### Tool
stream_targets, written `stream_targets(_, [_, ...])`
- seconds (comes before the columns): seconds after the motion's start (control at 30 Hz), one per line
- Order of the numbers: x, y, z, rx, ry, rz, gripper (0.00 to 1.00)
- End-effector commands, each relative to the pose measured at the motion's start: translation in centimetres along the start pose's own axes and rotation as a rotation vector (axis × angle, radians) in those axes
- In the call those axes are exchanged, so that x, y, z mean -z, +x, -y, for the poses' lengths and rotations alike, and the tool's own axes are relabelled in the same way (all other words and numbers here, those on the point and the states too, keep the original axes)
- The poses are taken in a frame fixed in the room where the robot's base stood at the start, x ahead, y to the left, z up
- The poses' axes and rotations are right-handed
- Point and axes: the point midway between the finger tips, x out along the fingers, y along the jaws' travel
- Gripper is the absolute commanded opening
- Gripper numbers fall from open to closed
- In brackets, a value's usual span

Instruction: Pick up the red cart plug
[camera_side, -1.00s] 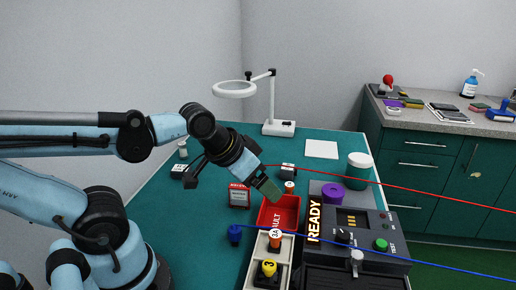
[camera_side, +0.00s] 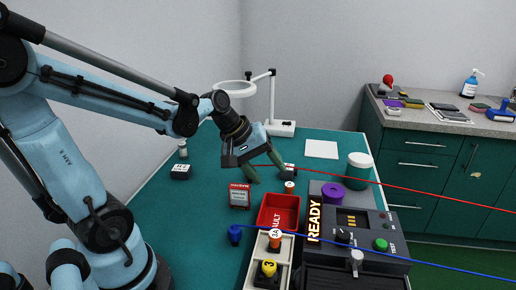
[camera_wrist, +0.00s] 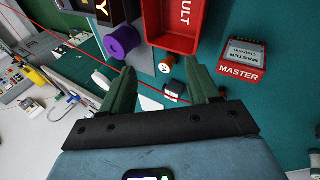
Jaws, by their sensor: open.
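My gripper (camera_side: 268,179) is open and empty, with its two green fingers apart, above the table behind the red tray. It also shows in the wrist view (camera_wrist: 163,72). A thin red cable (camera_side: 400,188) runs in from the right and ends by the fingers. In the wrist view the red cable (camera_wrist: 60,50) crosses between the fingers and ends near the right one. A small black-and-white block (camera_side: 289,169) lies close to the right finger.
A blue plug (camera_side: 235,234) is on a blue cable. The READY tester (camera_side: 350,222) is at right; a magnifier lamp (camera_side: 272,100) stands behind.

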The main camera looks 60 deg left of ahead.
Motion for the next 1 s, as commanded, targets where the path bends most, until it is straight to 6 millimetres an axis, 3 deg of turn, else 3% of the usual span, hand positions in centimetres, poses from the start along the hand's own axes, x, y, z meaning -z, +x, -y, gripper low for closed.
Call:
stream_targets(0.03, [1.4,0.5,0.3,-0.020,-0.117,0.018,0.61])
stream_targets(0.27, [6.1,2.2,2.2,-0.125,-0.615,0.133,0.61])
stream_targets(0.6, [12.2,3.8,8.0,-0.313,-1.252,0.351,0.61])
stream_targets(0.8, [13.8,4.0,11.4,-0.402,-1.483,0.474,0.61])
stream_targets(1.0, [14.2,4.0,12.9,-0.441,-1.580,0.538,0.61])
